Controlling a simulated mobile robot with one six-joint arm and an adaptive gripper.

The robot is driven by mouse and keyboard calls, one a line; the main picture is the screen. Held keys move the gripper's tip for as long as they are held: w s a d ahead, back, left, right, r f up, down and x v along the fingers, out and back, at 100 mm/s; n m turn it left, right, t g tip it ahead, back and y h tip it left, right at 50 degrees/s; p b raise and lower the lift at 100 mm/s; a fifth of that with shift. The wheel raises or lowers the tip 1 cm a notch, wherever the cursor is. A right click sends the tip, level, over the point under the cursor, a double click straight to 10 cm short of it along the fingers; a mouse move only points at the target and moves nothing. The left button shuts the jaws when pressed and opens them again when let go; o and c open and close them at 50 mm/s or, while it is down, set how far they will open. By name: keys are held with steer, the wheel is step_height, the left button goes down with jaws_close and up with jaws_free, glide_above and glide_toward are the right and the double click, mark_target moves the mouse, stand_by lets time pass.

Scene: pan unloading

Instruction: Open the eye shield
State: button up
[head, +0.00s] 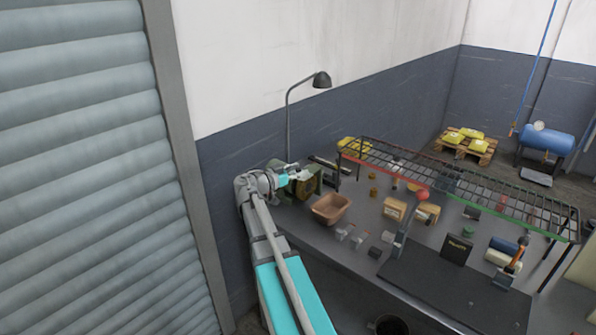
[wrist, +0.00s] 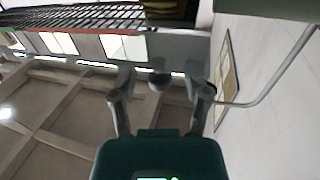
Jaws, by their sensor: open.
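A green bench grinder (head: 314,177) with a brownish round wheel part (head: 304,190) stands at the left back of the bench. My gripper (head: 300,174) is close to its upper left side in the head view and partly covers it. I cannot make out the eye shield clearly, nor whether my gripper touches the grinder. In the wrist view my gripper (wrist: 162,85) has its two fingers spread apart with nothing held between them. A dark olive part (wrist: 172,8), probably of the grinder, shows at the top edge there.
A brown tub (head: 330,209) sits right of the grinder. A wire rack (head: 460,183) spans the bench's back. A roller shutter (head: 80,170) is at left.

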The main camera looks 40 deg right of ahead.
jaws_close()
stand_by(0.3)
